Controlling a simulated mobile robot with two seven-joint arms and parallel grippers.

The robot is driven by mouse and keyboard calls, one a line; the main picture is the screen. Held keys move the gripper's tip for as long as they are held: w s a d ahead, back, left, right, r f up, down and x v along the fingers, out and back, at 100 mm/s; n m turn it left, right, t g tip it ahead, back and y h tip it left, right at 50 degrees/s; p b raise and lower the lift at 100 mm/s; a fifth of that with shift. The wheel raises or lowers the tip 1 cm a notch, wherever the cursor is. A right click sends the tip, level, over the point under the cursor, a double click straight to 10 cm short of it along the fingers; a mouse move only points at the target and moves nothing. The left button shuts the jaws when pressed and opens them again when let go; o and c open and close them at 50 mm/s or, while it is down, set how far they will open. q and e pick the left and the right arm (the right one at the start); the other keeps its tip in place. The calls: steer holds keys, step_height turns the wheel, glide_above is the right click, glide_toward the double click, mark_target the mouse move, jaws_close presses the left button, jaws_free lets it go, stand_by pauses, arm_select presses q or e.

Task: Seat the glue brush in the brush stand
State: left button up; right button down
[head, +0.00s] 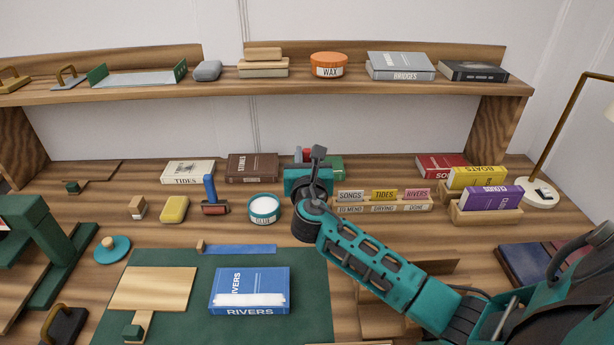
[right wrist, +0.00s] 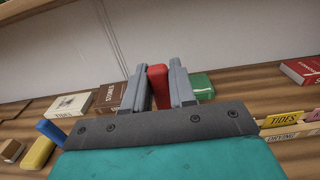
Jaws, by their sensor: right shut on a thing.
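My right gripper (head: 309,156) is over the back middle of the workbench, pointing away toward the wall. In the right wrist view its two grey fingers (right wrist: 161,82) are shut on an upright red piece, which I take to be the handle of the glue brush (right wrist: 158,84). In the head view only a little red of the brush (head: 307,154) shows between the fingers; its lower part is hidden by my gripper. I cannot pick out the brush stand; it may be hidden behind my gripper and arm. My left gripper is not in view.
An open glue jar (head: 264,209) stands left of my right wrist. A green book (head: 336,167) is just behind the gripper, and a labelled card rack (head: 382,204) is to the right. A brown book (head: 252,167) and blue-handled roller (head: 212,195) are left. A shelf (head: 220,86) overhangs the back.

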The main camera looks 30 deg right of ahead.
steer(key=shift+f+b, duration=0.3)
steer(key=shift+f, duration=1.65)
steer(key=shift+f, duration=0.15)
steer(key=c, duration=0.9)
jaws_free()
steer(key=shift+f+b, duration=0.2)
steer(key=shift+b, duration=0.3)
steer(key=p+v, duration=0.1)
steer(key=v, duration=1.2)
steer(key=shift+d+r, duration=0.1)
steer(key=shift+d, duration=0.05)
